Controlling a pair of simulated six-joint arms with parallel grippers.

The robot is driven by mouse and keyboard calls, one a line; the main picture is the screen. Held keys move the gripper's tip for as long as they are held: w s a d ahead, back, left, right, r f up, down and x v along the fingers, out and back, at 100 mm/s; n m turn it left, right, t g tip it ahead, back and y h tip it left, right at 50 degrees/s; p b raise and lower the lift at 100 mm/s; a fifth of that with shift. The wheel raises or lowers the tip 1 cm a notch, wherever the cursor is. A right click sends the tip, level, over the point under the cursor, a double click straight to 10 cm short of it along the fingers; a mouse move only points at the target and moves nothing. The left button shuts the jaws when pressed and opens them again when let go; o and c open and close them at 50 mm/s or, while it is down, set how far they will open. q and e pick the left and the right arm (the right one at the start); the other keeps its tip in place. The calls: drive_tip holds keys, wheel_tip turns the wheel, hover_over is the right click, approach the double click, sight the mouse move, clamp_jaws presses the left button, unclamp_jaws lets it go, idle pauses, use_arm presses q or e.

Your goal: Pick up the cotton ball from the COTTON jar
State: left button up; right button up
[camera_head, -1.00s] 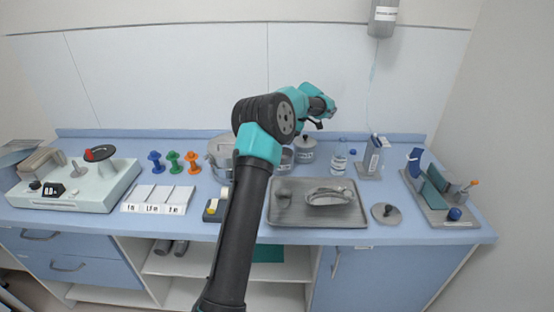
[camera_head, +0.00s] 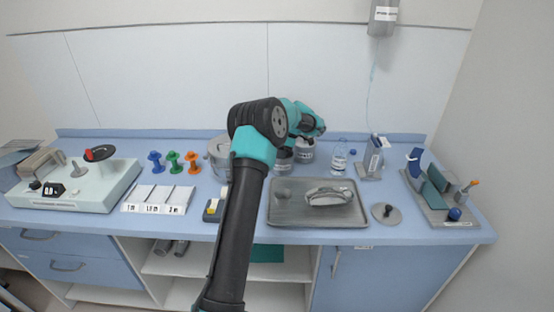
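My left gripper (camera_head: 312,132) is above the back of the counter, over two small labelled jars. One jar (camera_head: 304,153) is just below it, and the other jar (camera_head: 283,162) is slightly nearer and to the left, partly behind my arm. The labels are too small to read, so I cannot tell which is the COTTON jar. No cotton ball can be made out. The gripper's fingers are mostly hidden, so I cannot see whether they are open. My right gripper is not in view.
A metal tray (camera_head: 287,216) holds a kidney dish (camera_head: 329,194). A round knobbed lid (camera_head: 385,213) lies right of it. A clear bottle (camera_head: 339,160) and a grey holder (camera_head: 371,160) stand behind. A large pot (camera_head: 217,158) is left of my arm.

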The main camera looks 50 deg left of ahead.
use_arm(q)
drive_tip(key=shift+x, duration=1)
drive_tip(key=c, duration=0.6)
drive_tip(key=shift+c, duration=0.3)
